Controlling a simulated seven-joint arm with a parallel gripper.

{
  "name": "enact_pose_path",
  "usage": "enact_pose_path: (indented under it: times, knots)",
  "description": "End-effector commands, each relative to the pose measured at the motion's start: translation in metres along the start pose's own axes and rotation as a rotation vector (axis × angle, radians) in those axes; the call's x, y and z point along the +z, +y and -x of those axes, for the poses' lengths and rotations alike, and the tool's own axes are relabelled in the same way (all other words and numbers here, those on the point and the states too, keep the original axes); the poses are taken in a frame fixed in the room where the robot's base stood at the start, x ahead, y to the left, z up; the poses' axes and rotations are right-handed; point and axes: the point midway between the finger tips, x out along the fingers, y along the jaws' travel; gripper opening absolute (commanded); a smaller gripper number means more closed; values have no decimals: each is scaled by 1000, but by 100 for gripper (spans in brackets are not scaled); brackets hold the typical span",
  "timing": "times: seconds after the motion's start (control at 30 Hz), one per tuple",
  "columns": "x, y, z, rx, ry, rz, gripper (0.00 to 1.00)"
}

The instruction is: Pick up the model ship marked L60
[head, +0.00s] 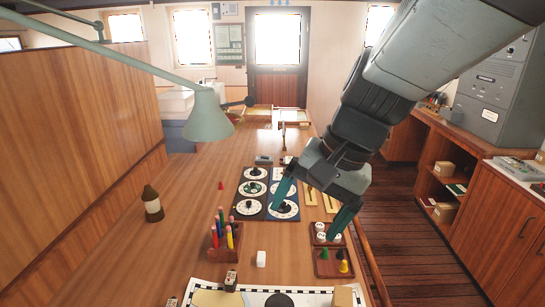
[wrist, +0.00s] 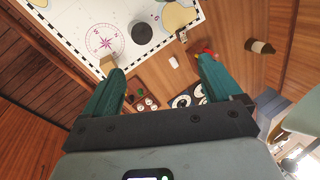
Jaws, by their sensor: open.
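I cannot make out the marking L60 in either view, and no thing is clearly a model ship. Two small dark-and-tan pieces, one by the chart's top edge (head: 231,281) and one at its left (head: 172,302), are too small to identify. My gripper (head: 304,224) is open and empty above the table, its teal fingers pointing down, between the dial board and the small trays.
A pencil holder (head: 226,243), a tray of round white pieces (head: 320,240), a tray of coloured pieces (head: 322,268) and a dial board (head: 243,188) crowd the table's middle and right. A dark-capped bottle-like thing (head: 152,205) stands left. A green lamp (head: 207,118) overhangs. Bare wood lies left.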

Motion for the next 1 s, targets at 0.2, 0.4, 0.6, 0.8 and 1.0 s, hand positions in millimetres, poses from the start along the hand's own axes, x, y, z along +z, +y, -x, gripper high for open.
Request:
enact_pose_path:
  times: [0.2, 0.4, 0.6, 0.8, 1.0]
  knots:
    - [-46, -21, -75, -132, -226, -282, 92]
    - [-82, -29, -152, -254, -412, -568, 92]
    - [-109, -25, -238, -368, -580, -880, 92]
    - [-122, -13, -311, -456, -697, -1147, 92]
    - [-125, -6, -341, -493, -738, -1264, 92]
